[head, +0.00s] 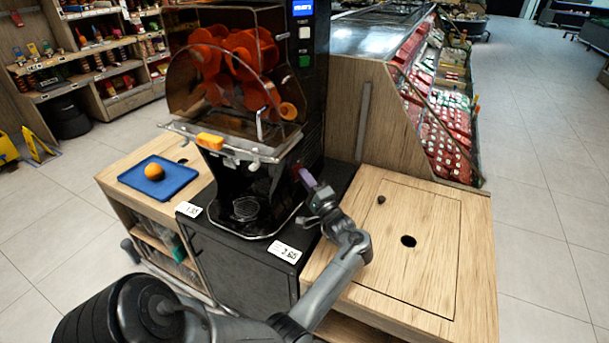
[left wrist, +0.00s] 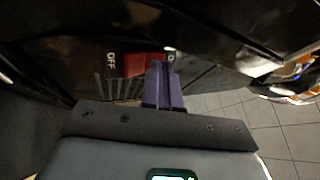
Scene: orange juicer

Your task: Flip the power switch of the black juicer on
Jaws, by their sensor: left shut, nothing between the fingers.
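The black juicer (head: 312,95) stands on a dark cabinet, with orange-red pressing parts behind a clear cover. Its small blue screen (head: 303,7) is lit. My left gripper (head: 303,176) is at the juicer's lower right side, shut and empty. In the left wrist view, the red power switch (left wrist: 140,64) is on a dark panel, with the OFF label (left wrist: 111,63) to its left. The purple fingertips (left wrist: 160,66) of my left gripper are at the switch's right end and overlap it; I cannot tell whether they touch. The label at that end is mostly hidden.
A blue tray (head: 158,178) with an orange (head: 154,171) is on the left wooden counter. The right wooden counter (head: 420,215) has a round hole and is mostly clear. A produce display (head: 440,120) is behind.

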